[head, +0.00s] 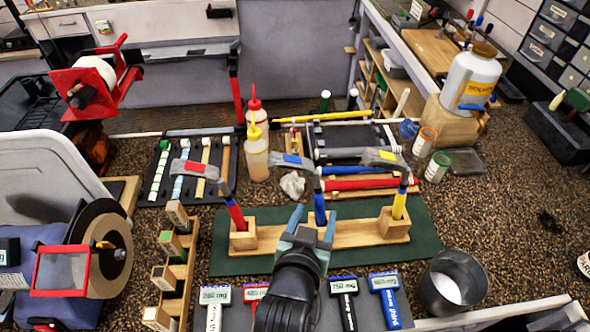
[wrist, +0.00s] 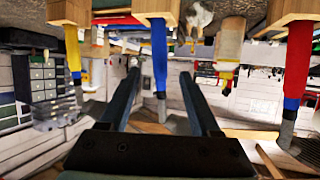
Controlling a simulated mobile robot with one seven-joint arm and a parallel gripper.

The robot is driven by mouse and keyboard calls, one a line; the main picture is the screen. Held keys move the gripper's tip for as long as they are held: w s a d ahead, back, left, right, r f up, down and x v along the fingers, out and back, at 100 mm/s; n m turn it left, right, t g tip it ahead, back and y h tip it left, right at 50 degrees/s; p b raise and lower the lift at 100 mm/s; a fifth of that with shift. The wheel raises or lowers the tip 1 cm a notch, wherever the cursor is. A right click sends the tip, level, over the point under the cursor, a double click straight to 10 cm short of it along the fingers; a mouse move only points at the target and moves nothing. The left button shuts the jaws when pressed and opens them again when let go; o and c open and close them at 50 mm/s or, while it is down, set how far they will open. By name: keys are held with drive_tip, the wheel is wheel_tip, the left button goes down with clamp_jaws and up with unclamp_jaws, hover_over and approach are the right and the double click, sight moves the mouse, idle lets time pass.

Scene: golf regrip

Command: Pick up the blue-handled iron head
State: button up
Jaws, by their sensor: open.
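A red-handled one (head: 235,213) stands in the left block and a yellow-handled one (head: 399,205) in the right block. My gripper (head: 312,222) is open and empty, on the near side of the middle block. In the upside-down wrist view, the blue handle (wrist: 158,58) lines up between the fingertips of my gripper (wrist: 160,75); how far beyond them it is I cannot tell.
The rack is on a green mat (head: 430,240). Labelled hammer-like tools (head: 345,290) lie at the front, beside a metal cup (head: 450,285). A wooden stand (head: 178,265) is to the left. Two squeeze bottles (head: 257,160) stand behind the rack. The speckled bench is clearer at right.

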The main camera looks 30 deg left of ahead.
sight(318, 205)
drive_tip(key=p+x, duration=0.1)
drive_tip(key=x, duration=0.2)
drive_tip(key=shift+w+a, duration=0.15)
drive_tip(key=shift+w, duration=0.2)
drive_tip(key=shift+x, duration=0.75)
clamp_jaws()
